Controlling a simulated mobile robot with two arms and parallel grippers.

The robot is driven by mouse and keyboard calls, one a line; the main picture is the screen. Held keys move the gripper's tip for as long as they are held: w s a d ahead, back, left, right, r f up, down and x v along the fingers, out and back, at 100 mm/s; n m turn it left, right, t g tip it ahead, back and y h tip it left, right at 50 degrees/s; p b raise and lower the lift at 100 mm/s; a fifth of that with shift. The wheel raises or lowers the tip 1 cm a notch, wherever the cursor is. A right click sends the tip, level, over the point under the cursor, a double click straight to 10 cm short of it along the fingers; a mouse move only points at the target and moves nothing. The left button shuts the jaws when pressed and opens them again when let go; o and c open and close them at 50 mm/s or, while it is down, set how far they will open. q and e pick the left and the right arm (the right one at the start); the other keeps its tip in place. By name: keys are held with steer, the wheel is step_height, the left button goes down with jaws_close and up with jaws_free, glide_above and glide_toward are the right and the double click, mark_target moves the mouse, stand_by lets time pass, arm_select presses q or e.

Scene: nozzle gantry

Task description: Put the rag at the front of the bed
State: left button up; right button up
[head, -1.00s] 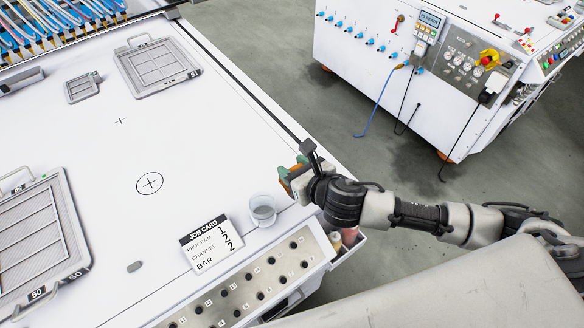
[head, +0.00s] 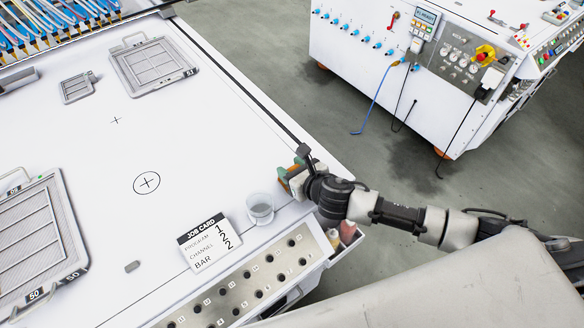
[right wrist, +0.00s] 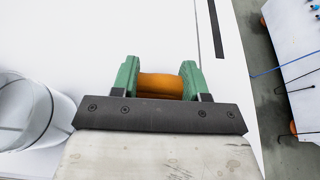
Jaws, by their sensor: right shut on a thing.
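My right gripper (head: 291,180) is over the right edge area of the white bed (head: 110,190), beside the clear cup. In the right wrist view its green fingers (right wrist: 160,84) are shut on a smooth orange thing (right wrist: 160,86), rounded and roll-like. Only part of it shows, so I cannot tell for sure that it is the rag. I cannot tell whether it touches the bed. My left gripper is not in view.
The clear cup (head: 260,208) stands close to my right gripper, with a job card (head: 208,242) near it. A side tray below holds a pink thing (head: 347,232) and a small bottle (head: 333,238). Framed screens (head: 153,65) lie on the bed; its middle is clear.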

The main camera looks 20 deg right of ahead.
steer(key=o, duration=0.9)
steer(key=shift+f, duration=0.1)
steer(key=shift+r, duration=0.2)
steer(key=shift+b+v, duration=0.4)
steer(key=shift+v, duration=5.6)
